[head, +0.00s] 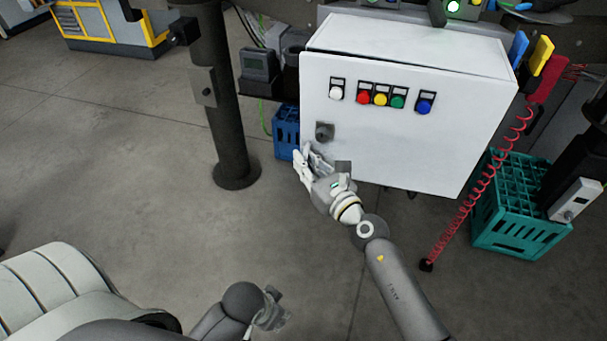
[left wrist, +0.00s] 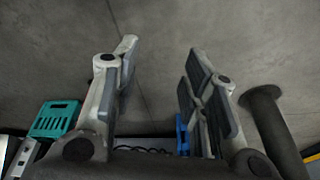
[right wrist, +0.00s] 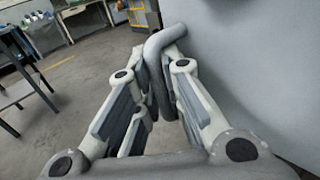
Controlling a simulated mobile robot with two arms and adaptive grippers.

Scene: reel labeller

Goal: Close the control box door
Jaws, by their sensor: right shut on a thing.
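The white control box door (head: 410,150) carries several coloured buttons. A thin dark gap shows between its top edge and the box (head: 410,45), so it looks almost flush with the box; I cannot tell if it is fully shut. My right gripper (head: 307,160) is at the door's lower left, beside the dark grey lock knob (head: 324,131). In the right wrist view, the right gripper (right wrist: 160,90) is shut on the curved grey door handle (right wrist: 158,45). My left gripper (head: 272,308) is low over the floor. The left wrist view shows its fingers (left wrist: 155,75) apart and empty.
A dark post (head: 222,110) stands left of the box. A blue crate (head: 287,132) and a teal crate (head: 500,215) sit on the floor nearby. A red coiled cable (head: 485,185) hangs at the right. Open floor (head: 110,170) lies to the left.

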